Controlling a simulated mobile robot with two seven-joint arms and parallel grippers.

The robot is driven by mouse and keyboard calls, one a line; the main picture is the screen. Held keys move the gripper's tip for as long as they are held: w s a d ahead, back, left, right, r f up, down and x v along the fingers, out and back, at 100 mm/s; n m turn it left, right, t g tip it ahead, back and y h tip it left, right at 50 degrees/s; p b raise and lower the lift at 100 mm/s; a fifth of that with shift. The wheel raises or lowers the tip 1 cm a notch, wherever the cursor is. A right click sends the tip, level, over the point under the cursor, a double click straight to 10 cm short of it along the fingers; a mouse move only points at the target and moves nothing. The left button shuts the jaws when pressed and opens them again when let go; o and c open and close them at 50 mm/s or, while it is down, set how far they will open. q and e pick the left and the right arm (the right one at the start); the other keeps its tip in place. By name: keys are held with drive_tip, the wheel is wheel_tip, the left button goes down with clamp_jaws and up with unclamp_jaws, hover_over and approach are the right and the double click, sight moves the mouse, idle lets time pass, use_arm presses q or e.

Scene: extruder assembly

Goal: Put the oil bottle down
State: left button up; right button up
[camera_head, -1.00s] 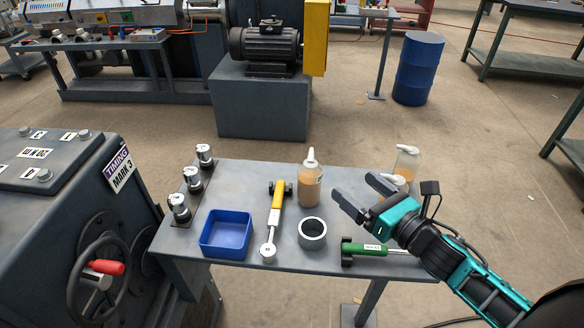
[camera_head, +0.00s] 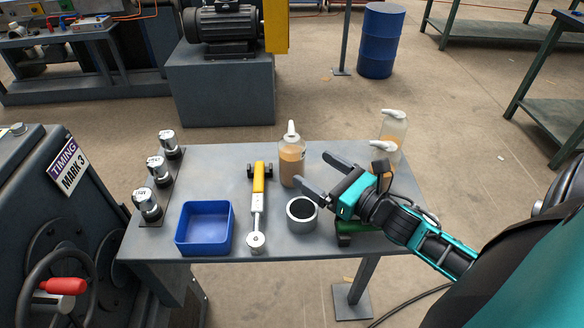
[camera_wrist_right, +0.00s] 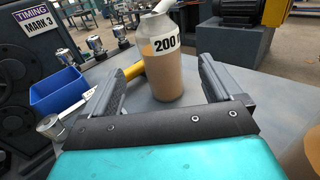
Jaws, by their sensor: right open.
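An oil bottle (camera_head: 292,165) with a white spout and amber oil stands upright on the grey table (camera_head: 225,170), at the middle back. My right gripper (camera_head: 313,169) is open and empty just to the right of this bottle, its two fingers pointing at it. In the right wrist view the bottle (camera_wrist_right: 168,70) shows ahead, between the two open fingers, with a "200" label. Two similar bottles (camera_head: 393,135) stand at the table's right back, one partly behind my right wrist. My left gripper is not in view.
A grey ring (camera_head: 301,226) and a green-handled tool (camera_head: 347,228) lie near and under my right gripper. A yellow-handled tool (camera_head: 259,190), a blue tray (camera_head: 181,238) and several silver-topped knobs (camera_head: 157,168) lie to the left. The timing machine (camera_head: 80,215) stands left of the table.

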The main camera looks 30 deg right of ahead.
sight(302, 160)
drive_tip(key=shift+b+x, duration=0.65)
drive_tip(key=shift+x, duration=2.7)
drive_tip(key=c, duration=1.2)
drive_tip(key=shift+r, duration=0.1)
drive_tip(key=shift+c, duration=1)
drive_tip(key=shift+r, duration=0.15)
